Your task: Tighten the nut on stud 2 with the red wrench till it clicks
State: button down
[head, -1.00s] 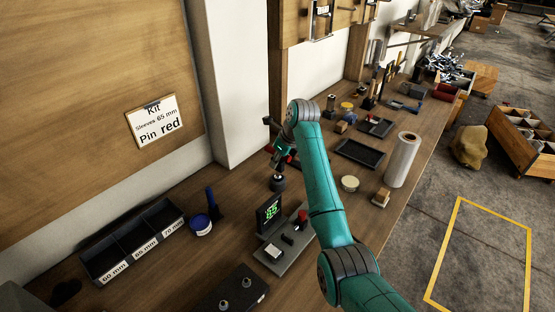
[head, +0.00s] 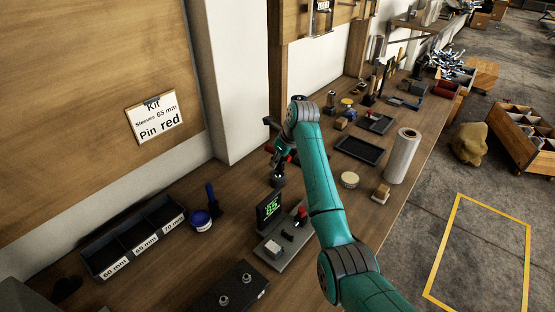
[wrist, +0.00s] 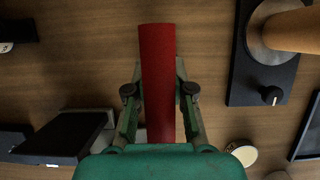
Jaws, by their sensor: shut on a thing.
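My gripper (wrist: 158,95) is shut on the red wrench (wrist: 160,60), whose long red bar runs up between the fingers in the wrist view. In the head view my gripper (head: 281,158) is over the bench, mostly hidden by my arm, with a little red showing beside it. A black block (head: 248,297) lies at the bottom of the head view, toward the bench's near end. Two short studs with pale nuts stand on it, one farther (head: 246,277) and one nearer (head: 223,299). No number is readable, so I cannot tell which is stud 2. My gripper is well apart from them.
A device with a green display (head: 269,208) stands between my gripper and the block. A three-part sleeve bin (head: 125,262) and a blue tub (head: 201,222) are to the left. A black tray (head: 358,150) and a white roll (head: 403,157) are to the right.

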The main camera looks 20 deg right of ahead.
jog(key=c, duration=0.9)
grip_release()
